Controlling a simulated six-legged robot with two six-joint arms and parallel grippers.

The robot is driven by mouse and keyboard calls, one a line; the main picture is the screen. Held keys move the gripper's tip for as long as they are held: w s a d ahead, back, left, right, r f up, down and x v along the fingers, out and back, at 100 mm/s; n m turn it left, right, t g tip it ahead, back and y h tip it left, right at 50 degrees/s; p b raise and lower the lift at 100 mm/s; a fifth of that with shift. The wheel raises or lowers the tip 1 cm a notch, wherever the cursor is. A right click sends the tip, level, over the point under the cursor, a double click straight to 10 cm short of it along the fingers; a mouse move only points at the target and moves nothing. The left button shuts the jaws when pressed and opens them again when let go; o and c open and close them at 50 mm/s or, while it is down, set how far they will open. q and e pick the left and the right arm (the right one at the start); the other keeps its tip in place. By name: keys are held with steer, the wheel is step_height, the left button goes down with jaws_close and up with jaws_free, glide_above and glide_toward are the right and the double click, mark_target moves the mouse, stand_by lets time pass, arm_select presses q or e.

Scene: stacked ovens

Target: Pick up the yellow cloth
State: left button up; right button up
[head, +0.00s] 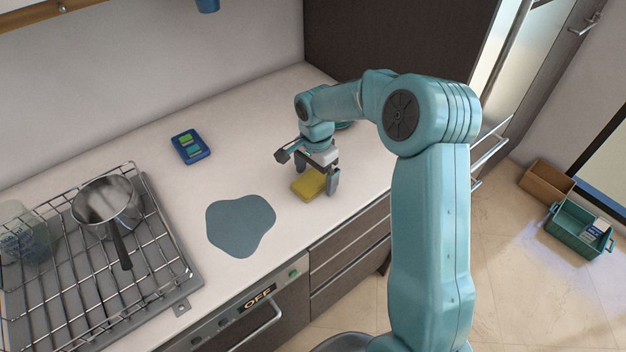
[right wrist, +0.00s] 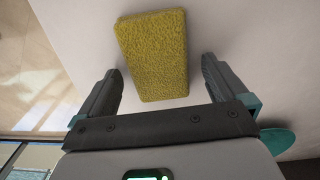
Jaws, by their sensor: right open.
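The yellow cloth (head: 309,185) lies on the white counter, close to its front edge, and looks like a thick folded pad. In the right wrist view the cloth (right wrist: 152,55) is a textured yellow block ahead of and partly between the fingers, touching neither as far as I can see. My right gripper (head: 318,184) is open and empty, pointing down just above the cloth; its two fingers also show in the right wrist view (right wrist: 162,88). My left gripper is in neither view.
A grey-blue puddle-shaped patch (head: 240,224) lies on the counter left of the cloth. A blue box (head: 190,147) is farther back. A wire rack (head: 150,250) with a metal pan (head: 107,204) fills the left. A tall dark cabinet (head: 385,45) stands behind my right arm.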

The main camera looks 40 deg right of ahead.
mark_target(316, 178)
steer(key=shift+s+a, duration=0.1)
steer(key=shift+c, duration=0.3)
steer(key=shift+f, duration=0.1)
steer(key=c, duration=1.1)
step_height(316, 178, up, 20)
steer(key=shift+r, duration=0.1)
